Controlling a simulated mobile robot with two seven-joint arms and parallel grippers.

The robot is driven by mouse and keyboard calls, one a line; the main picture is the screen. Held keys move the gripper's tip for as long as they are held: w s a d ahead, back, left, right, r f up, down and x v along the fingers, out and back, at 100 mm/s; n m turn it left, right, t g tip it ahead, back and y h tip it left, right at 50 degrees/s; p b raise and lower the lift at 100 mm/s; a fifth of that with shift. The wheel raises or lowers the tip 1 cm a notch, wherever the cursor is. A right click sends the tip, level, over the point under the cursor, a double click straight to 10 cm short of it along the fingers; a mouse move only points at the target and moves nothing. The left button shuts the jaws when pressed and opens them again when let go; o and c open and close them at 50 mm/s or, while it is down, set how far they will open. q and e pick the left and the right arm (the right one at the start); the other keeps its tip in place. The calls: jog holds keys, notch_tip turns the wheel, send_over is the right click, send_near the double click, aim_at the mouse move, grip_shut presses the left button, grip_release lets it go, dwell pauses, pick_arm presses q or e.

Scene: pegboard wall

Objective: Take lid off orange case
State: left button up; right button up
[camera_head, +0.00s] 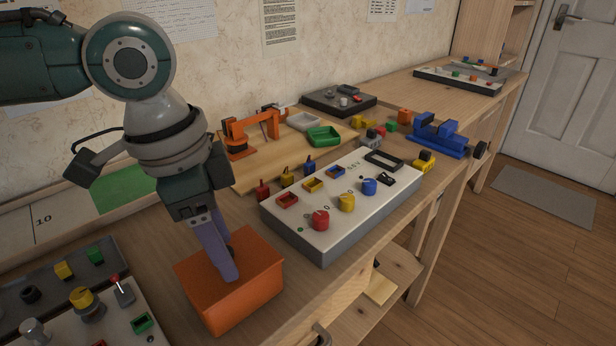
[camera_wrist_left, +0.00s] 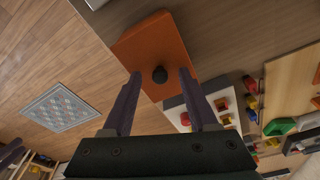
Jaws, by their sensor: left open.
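The orange case (camera_head: 228,297) stands on the bench at the lower middle of the head view. Its flat orange lid (camera_wrist_left: 148,42) has a round black knob (camera_wrist_left: 160,75) at its middle. My left gripper (camera_head: 226,268) is over the lid, pointing down. In the left wrist view its two purple fingers are apart, one on each side of the knob. In the head view the fingers hide most of the knob.
A white control panel (camera_head: 384,196) with coloured knobs is just right of the case. Another panel (camera_head: 62,325) with a red-tipped lever lies to its left. An orange clamp-like frame (camera_head: 240,135), green tray (camera_head: 324,136) and blue vise (camera_head: 440,137) sit farther back. The bench's front edge is close.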

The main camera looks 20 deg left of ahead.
pick_arm(q)
jog(key=shift+c, duration=0.2)
grip_shut()
jog(key=shift+r, duration=0.1)
dwell(0.4)
